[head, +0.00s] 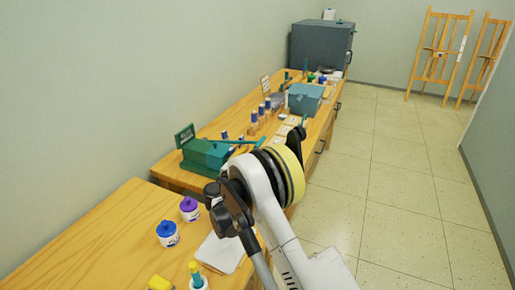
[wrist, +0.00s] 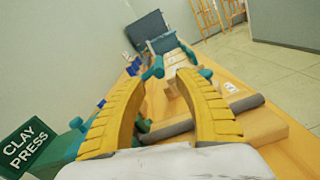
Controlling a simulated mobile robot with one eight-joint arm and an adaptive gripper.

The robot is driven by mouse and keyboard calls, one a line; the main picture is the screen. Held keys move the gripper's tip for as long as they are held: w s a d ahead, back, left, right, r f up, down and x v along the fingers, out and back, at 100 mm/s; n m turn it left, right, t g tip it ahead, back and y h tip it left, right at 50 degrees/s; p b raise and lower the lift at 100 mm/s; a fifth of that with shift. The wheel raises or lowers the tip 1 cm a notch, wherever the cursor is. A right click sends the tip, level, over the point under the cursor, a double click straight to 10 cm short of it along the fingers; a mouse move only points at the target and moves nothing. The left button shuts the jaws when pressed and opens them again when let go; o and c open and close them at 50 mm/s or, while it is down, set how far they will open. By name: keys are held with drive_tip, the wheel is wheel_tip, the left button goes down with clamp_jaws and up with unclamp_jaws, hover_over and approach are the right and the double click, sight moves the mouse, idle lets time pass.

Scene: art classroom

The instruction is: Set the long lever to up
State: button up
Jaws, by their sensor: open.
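The green clay press (head: 205,154) stands on the wooden counter, with its sign (head: 184,135) at its left. A long teal lever (head: 240,142) reaches right from the press, roughly level, and its far end is hidden behind my arm. In the wrist view the sign (wrist: 27,145) reads CLAY PRESS and part of the press (wrist: 70,138) shows at left. My gripper (wrist: 163,80) is open, with its yellow fingers spread. A dark grey bar (wrist: 238,105) crosses below the fingers; I cannot tell whether it is the lever's grip or whether the fingers touch it.
A teal box (head: 305,98) and several small jars stand farther along the counter. A grey cabinet (head: 321,45) is at the far end. Nearer are a purple-lidded jar (head: 189,208), a blue-lidded jar (head: 167,234) and a white sheet (head: 220,252). The floor at right is clear.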

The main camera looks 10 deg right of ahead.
sight(258, 146)
drive_tip(key=b+x, duration=0.1)
drive_tip(key=x, duration=0.5)
drive_tip(key=shift+w+d+b, duration=0.1)
drive_tip(key=shift+w+b, duration=0.1)
drive_tip(key=shift+b, duration=0.1)
clamp_jaws()
